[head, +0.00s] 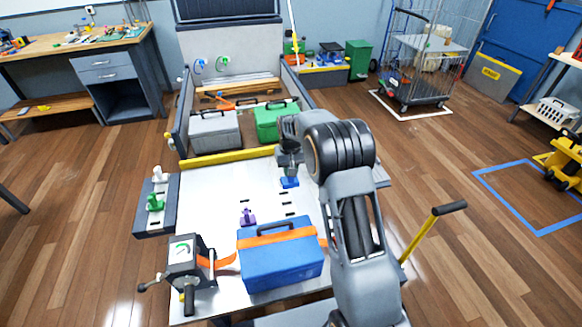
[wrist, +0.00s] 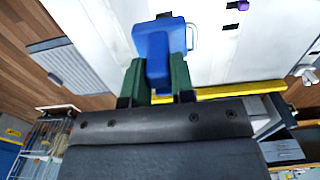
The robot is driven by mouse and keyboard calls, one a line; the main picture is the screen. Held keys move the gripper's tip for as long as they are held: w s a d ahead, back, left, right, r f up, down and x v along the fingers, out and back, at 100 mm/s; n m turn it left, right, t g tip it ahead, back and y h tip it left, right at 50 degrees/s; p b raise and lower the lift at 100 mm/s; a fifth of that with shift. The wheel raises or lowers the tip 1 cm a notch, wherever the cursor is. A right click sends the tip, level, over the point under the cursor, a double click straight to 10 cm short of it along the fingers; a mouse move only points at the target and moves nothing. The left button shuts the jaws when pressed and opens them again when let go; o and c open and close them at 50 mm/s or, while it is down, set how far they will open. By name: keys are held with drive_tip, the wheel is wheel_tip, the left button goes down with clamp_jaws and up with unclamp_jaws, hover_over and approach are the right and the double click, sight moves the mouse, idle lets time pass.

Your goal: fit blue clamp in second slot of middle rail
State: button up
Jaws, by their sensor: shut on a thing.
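The blue clamp (head: 289,183) is held over the white deck (head: 206,180), near a row of dark slots right of the deck's middle. My gripper (head: 290,172) is shut on it. In the wrist view the blue clamp (wrist: 152,45) sits between the two green fingers of my gripper (wrist: 158,82). I cannot tell whether the clamp touches the deck or is a little above it. The rail and slot right under it are hidden by the clamp and my gripper.
A purple clamp (head: 248,217) stands on the deck nearer to me. A blue box (head: 280,261) under an orange strap lies at the front. Green (head: 155,203) and white (head: 157,174) clamps stand on a side tray. A yellow bar (head: 226,157) crosses behind.

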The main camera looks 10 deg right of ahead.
wheel_tip(320, 180, down, 16)
drive_tip(key=b, duration=1)
drive_tip(key=shift+b, duration=0.3)
drive_tip(key=shift+s, duration=0.1)
idle(1.1)
drive_tip(key=shift+f+b, duration=0.7)
drive_tip(key=shift+f, duration=0.75)
drive_tip(key=o, duration=1)
drive_tip(key=shift+c, duration=0.2)
drive_tip(key=shift+r, duration=0.1)
